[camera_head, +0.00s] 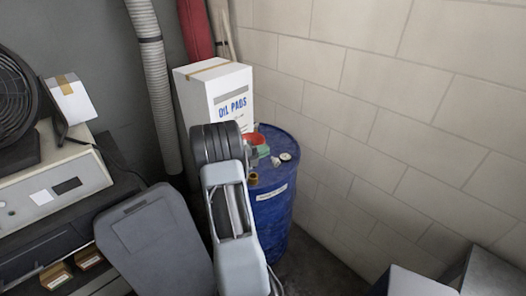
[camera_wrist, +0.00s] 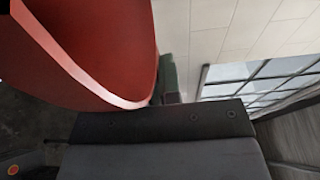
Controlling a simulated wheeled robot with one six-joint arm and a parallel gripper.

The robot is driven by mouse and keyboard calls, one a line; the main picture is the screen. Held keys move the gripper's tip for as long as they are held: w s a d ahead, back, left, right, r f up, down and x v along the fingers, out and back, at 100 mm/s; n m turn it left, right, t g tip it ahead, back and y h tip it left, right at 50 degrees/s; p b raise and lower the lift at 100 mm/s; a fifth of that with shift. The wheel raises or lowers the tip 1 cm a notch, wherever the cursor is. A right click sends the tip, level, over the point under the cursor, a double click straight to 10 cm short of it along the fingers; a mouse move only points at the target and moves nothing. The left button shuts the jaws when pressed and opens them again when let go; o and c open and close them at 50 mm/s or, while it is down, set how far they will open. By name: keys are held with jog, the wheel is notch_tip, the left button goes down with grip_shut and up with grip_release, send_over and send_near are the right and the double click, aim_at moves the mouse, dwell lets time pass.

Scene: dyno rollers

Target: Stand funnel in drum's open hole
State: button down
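The blue drum (camera_head: 272,205) stands against the block wall, partly hidden behind my arm. A brass-coloured fitting (camera_head: 253,178) and a round white-faced fitting (camera_head: 285,157) show on its top. I cannot make out the open hole. The red funnel (camera_head: 256,139) shows small beyond my arm, over the far part of the drum top. In the wrist view the funnel (camera_wrist: 95,45) fills the upper left, very close. My gripper (camera_wrist: 168,83) is at the funnel's rim and appears shut on it. One finger shows; the rest is hidden by the funnel. Its spout is out of sight.
A white OIL PADS box (camera_head: 215,95) stands directly behind the drum. A ribbed grey hose (camera_head: 152,75) hangs left of the box. The block wall (camera_head: 400,120) closes off the right side. A bench with equipment (camera_head: 55,185) is at left.

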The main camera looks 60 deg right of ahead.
notch_tip(320, 180, down, 10)
jog(key=b, duration=0.7)
dwell(0.4)
jog(key=c, duration=1.2)
grip_release()
jog(key=shift+c, duration=0.2)
jog(key=b+v, duration=0.2)
jog(key=v, duration=1.2)
jog(key=shift+s, duration=0.1)
